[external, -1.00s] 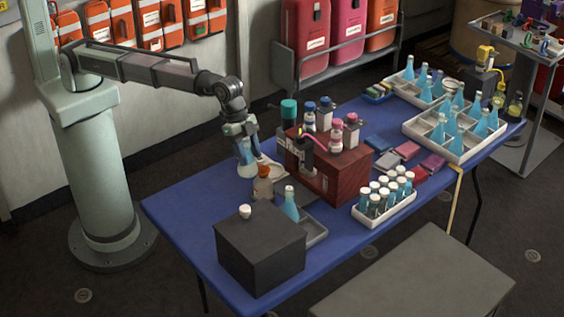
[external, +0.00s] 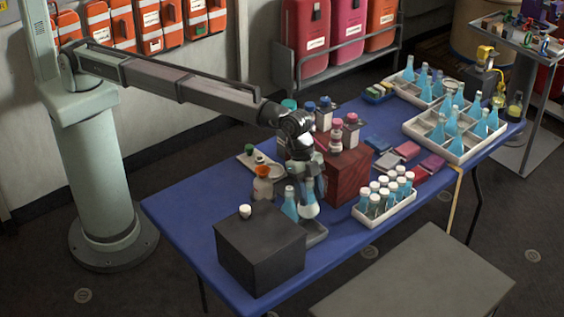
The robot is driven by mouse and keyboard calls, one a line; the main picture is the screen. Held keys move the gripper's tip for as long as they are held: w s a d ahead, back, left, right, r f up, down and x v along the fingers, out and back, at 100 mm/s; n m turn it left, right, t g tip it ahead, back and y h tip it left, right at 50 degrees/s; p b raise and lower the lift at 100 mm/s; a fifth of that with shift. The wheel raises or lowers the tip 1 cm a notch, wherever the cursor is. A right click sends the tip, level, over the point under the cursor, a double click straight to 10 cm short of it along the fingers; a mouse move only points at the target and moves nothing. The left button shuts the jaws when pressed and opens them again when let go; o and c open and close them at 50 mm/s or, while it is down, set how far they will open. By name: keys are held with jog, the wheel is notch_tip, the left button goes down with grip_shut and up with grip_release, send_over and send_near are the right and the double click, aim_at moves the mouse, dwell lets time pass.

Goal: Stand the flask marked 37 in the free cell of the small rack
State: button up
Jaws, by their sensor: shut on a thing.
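My gripper (external: 307,184) is shut on a conical flask of blue liquid (external: 309,207), which leans slightly. Its marking cannot be read at this size. The small grey rack (external: 315,236) lies below it, partly hidden behind the black box. Another blue flask (external: 290,207) stands in the rack, just left of the held flask. The held flask is over the right part of the rack. I cannot tell whether its base touches the rack or is just above it.
A black box (external: 260,250) with a white knob stands in front. A dark red wooden block (external: 345,178) with bottles stands behind. A white rack of capped vials (external: 374,218) is to the right.

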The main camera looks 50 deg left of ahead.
aim_at(309, 216)
notch_tip(309, 216, down, 9)
dwell(0.5)
jog(key=o, duration=0.9)
jog(key=shift+f, duration=0.15)
jog(key=v, duration=1.2)
